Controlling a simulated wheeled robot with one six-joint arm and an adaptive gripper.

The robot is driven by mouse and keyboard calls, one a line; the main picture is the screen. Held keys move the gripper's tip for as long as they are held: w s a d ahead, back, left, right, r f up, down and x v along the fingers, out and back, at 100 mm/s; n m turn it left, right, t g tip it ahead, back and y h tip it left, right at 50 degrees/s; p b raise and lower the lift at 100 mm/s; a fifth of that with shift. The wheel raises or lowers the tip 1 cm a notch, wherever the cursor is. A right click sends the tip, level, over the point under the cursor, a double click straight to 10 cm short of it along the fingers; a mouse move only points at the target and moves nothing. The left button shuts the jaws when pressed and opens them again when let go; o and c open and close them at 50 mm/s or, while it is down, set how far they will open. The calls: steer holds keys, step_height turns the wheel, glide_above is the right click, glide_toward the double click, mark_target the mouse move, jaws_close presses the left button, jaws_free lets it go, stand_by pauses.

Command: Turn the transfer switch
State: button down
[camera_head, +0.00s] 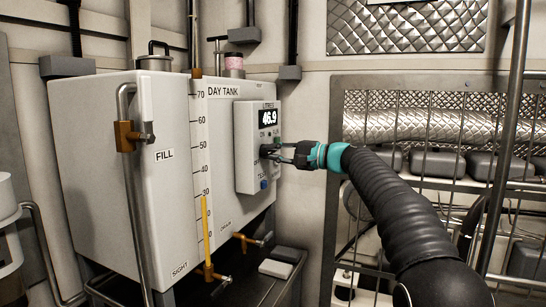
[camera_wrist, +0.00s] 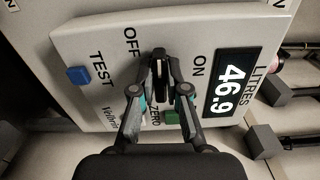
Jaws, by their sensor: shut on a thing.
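The transfer switch is a black knob (camera_wrist: 158,74) on the face of a pale grey control box (camera_head: 246,125). OFF and ON are printed on either side of it in the wrist view. My gripper (camera_wrist: 160,64) has both fingers closed around the knob from its two sides. In the head view my gripper (camera_head: 274,152), with its teal band, reaches the box from the right and largely hides the knob. The knob's long side runs roughly up and down in the wrist view; its exact setting is hard to tell.
The box's display (camera_wrist: 231,83) reads 46.9 litres. A blue TEST button (camera_wrist: 78,75) and a green ZERO button (camera_wrist: 172,117) sit close to the knob. The box is on the white day tank (camera_head: 120,180). A wire cage with pipes (camera_head: 430,130) stands to the right.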

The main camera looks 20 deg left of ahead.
steer(key=shift+f+n, duration=0.1)
steer(key=shift+n, duration=0.3)
steer(key=c, duration=1.2)
jaws_free()
steer(key=d, duration=0.8)
steer(key=s+d, duration=0.1)
steer(key=d, duration=0.3)
steer(key=shift+w, duration=0.1)
